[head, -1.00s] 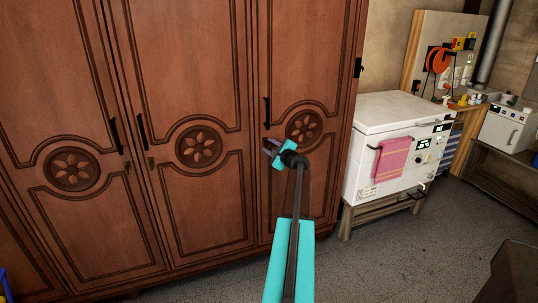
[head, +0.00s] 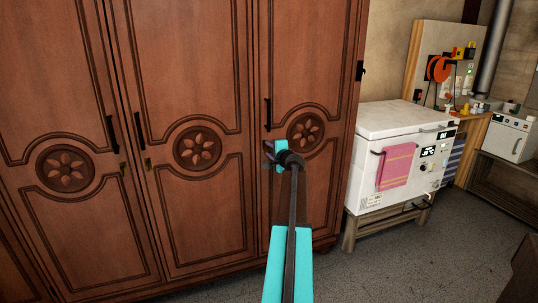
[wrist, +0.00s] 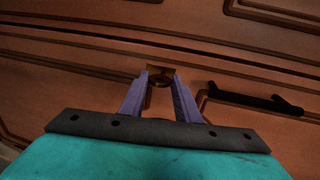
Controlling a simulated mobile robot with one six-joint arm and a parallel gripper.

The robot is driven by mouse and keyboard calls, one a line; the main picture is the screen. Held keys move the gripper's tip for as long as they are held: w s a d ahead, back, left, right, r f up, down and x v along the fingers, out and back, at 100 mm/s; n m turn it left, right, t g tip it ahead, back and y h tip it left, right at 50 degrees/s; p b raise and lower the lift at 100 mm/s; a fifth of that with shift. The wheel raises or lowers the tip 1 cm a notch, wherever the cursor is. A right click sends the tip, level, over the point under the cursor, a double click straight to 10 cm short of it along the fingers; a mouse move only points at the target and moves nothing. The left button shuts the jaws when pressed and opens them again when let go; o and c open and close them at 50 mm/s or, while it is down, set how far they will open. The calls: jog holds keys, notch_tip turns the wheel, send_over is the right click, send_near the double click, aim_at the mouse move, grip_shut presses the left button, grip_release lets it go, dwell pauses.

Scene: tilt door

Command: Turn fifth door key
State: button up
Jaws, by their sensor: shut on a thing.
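The wooden wardrobe's rightmost visible door (head: 305,75) is closed and has a black handle (head: 267,115) on its left side. My gripper (head: 268,154) is at that door's left edge, just below the handle. In the wrist view, my gripper's purple fingers (wrist: 160,82) are on either side of a small brass key (wrist: 161,84) at a brass lock plate (wrist: 163,72). The key is mostly hidden between the fingertips, so its angle cannot be told. The black handle also shows in the wrist view (wrist: 250,98), to the right of the fingers.
Other closed wardrobe doors (head: 190,80) with handles and brass lock plates stand to the left. A white oven-like unit (head: 400,165) with a pink towel (head: 396,165) stands close on the right. The grey floor (head: 390,255) in front is clear.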

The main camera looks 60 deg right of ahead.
jog(key=shift+w+r, duration=0.1)
jog(key=shift+w, duration=0.05)
jog(key=o, duration=1)
jog(key=shift+o, duration=0.2)
jog(key=shift+a, duration=0.1)
jog(key=v, duration=1.3)
jog(key=shift+s+a, duration=0.25)
jog(key=shift+s, duration=0.05)
